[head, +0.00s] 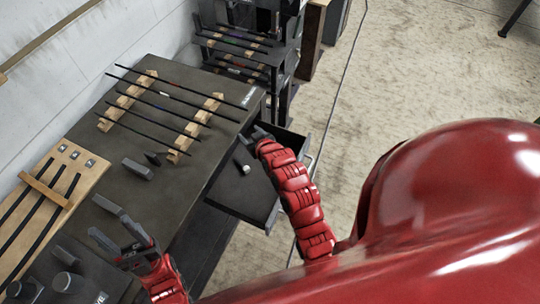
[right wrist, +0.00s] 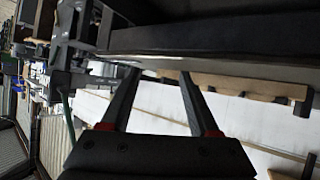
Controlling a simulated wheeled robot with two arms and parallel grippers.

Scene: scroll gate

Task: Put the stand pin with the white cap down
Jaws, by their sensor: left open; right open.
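A short dark pin with a white cap (head: 245,168) lies on its side in the open drawer (head: 232,196) of the dark bench. My right gripper (head: 257,134) is above the drawer's far part, a little beyond the pin and apart from it. In the right wrist view its two dark fingers (right wrist: 158,75) are spread with nothing between them. The pin cannot be made out in that view. My left gripper (head: 108,228) is open and empty over the bench's near left part.
On the bench, several thin dark rods lie across two notched wooden rests (head: 196,127). A wooden board (head: 60,180) with dark strips is at the left. Small dark blocks (head: 137,169) lie between. A dark shelf rack (head: 245,50) stands behind. Floor is clear at the right.

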